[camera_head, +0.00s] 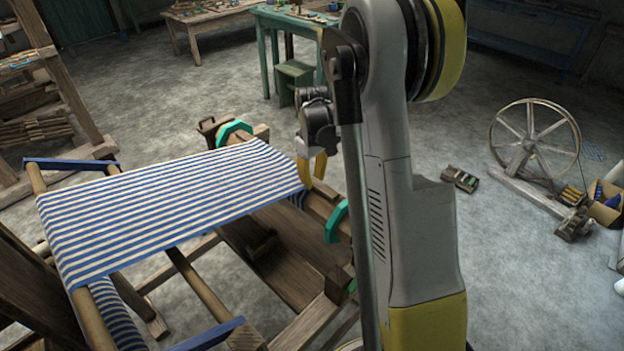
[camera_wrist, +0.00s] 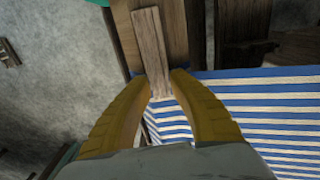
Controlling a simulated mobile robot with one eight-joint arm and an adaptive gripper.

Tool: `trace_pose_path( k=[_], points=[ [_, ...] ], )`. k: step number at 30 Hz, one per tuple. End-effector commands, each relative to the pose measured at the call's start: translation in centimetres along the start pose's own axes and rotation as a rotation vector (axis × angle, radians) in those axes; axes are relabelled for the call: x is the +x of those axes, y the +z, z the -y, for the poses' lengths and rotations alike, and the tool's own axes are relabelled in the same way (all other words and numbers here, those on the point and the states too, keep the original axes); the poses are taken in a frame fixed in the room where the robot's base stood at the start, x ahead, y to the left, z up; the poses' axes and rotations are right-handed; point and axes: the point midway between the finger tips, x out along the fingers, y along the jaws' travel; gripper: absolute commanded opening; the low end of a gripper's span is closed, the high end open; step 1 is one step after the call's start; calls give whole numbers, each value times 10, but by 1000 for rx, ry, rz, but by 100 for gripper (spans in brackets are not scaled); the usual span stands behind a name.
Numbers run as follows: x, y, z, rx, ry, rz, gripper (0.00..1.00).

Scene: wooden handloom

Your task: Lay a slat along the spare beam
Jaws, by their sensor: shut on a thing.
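In the wrist view my gripper (camera_wrist: 159,80) has its yellow fingers on either side of a flat, narrow wooden slat (camera_wrist: 153,45). The slat points away from the fingers and lies over or on a wider brown wooden beam (camera_wrist: 178,25); I cannot tell if they touch. In the head view my gripper (camera_head: 318,170) points down at the right corner of the striped cloth, by the beam (camera_head: 326,206) between the teal wheels. I cannot make out the slat there. I cannot tell which loom beam is the spare one.
Blue-and-white striped cloth (camera_head: 180,208) is stretched across the loom, right beside my gripper. Teal wheels (camera_head: 337,221) and blue bars (camera_head: 70,164) stick out around the frame. A spinning wheel (camera_head: 533,140) and a green table (camera_head: 290,22) stand farther off.

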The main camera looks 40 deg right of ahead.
Motion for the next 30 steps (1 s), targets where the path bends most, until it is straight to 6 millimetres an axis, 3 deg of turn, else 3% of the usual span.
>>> trace_pose_path(
  k=[1,3,14,30],
  points=[
    [0,0,0,0,0,0,30],
    [0,0,0,0,0,0,46],
    [-5,0,0,0,0,0,46],
    [-107,0,0,0,0,0,46]
  ],
)
